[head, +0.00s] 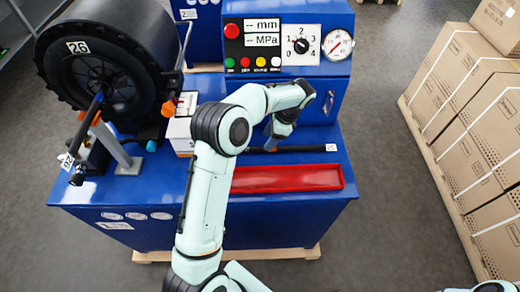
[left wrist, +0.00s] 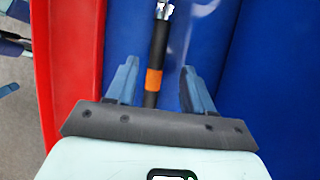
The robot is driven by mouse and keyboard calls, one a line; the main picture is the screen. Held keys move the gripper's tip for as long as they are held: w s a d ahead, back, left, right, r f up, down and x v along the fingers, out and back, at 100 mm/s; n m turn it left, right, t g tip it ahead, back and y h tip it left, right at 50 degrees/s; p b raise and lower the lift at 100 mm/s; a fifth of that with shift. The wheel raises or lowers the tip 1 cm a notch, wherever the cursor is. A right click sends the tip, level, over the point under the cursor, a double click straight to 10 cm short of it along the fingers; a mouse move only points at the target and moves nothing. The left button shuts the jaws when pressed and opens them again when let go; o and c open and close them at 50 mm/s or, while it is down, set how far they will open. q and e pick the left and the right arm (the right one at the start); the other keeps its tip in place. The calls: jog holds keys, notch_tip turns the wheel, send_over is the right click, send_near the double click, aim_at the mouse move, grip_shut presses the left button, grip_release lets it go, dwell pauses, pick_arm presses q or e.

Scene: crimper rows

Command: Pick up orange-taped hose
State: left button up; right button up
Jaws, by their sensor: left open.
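The orange-taped hose (head: 305,149) is short and black and lies on the blue bench top, behind the red tray. A white tag shows at its right end. In the left wrist view the hose (left wrist: 158,45) runs up the picture, with its orange tape band (left wrist: 154,79) between my fingers. My left gripper (head: 271,146) points down over the hose. Its fingers (left wrist: 158,68) are open, one on each side of the hose, with gaps to both. The gripper hides part of the hose in the head view.
The red tray (head: 325,177) looks empty and lies in front of the hose. A control box (head: 265,90) with buttons, dial and gauge stands behind. A black reel (head: 110,50) marked 26 stands at left. Cardboard boxes (head: 470,95) are stacked at right, beyond open floor.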

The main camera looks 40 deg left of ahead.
aim_at(261, 148)
pick_arm(q)
jog(key=x, duration=0.5)
jog(key=shift+s+a+r+b, duration=0.1)
jog(key=shift+s+r+b, duration=0.05)
jog(key=shift+s+b, duration=0.15)
jog(key=shift+w, duration=0.1)
pick_arm(e)
jog(key=shift+s+f, duration=0.35)
jog(key=shift+f, duration=0.05)
pick_arm(q)
jog(key=shift+c, duration=1)
grip_shut()
